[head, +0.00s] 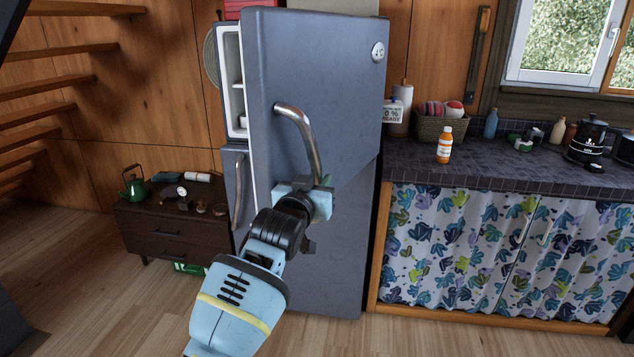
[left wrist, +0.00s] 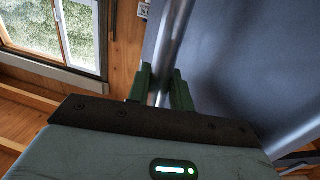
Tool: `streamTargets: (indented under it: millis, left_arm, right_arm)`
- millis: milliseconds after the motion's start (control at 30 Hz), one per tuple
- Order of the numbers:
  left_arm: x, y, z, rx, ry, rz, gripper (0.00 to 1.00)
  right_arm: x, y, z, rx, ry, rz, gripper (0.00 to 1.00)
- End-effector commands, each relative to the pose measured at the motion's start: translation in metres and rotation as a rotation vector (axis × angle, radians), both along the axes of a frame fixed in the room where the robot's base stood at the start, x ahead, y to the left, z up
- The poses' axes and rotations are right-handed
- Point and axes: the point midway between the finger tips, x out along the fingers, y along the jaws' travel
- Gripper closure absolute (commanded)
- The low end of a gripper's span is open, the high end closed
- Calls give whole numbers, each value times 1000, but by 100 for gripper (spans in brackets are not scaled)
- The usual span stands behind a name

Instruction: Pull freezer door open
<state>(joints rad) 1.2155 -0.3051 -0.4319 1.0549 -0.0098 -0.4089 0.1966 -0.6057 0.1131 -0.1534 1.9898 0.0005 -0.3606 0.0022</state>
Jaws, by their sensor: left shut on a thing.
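The grey freezer door (head: 345,90) is the upper door of the fridge and stands partly open, swung out toward me, with a gap at its left edge. White shelves inside (head: 236,90) show through the gap. My left gripper (head: 322,186) is shut on the lower part of the curved metal door handle (head: 297,124). In the left wrist view the green fingers (left wrist: 162,88) sit on both sides of the handle bar (left wrist: 173,42). My right gripper is not in view.
The lower fridge door, with its own handle (head: 238,190), looks shut. A dark low cabinet (head: 170,228) with a kettle stands to the left. A tiled counter (head: 480,163) with a curtain below stands to the right. Wooden floor (head: 120,300) is clear at the front left.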

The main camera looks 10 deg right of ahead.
Motion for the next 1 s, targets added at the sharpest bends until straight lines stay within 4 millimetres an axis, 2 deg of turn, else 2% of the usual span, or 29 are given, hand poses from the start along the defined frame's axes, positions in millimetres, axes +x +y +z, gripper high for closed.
streamTargets:
  millis: [33, 67, 200, 633, 1000]
  left_arm:
    - [0, 0, 0, -1, 0, 0, 100]
    - [0, 0, 0, -1, 0, 0, 77]
    - [0, 0, 0, 0, -1, 0, 59]
    - [-4, 3, 1, -1, -2, 1, 58]
    - [-41, 23, 1, -1, -3, 1, 58]
  right_arm:
    - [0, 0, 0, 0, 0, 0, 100]
    - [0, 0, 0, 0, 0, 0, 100]
    - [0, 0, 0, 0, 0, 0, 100]
    - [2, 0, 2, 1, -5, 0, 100]
    - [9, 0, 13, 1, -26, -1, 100]
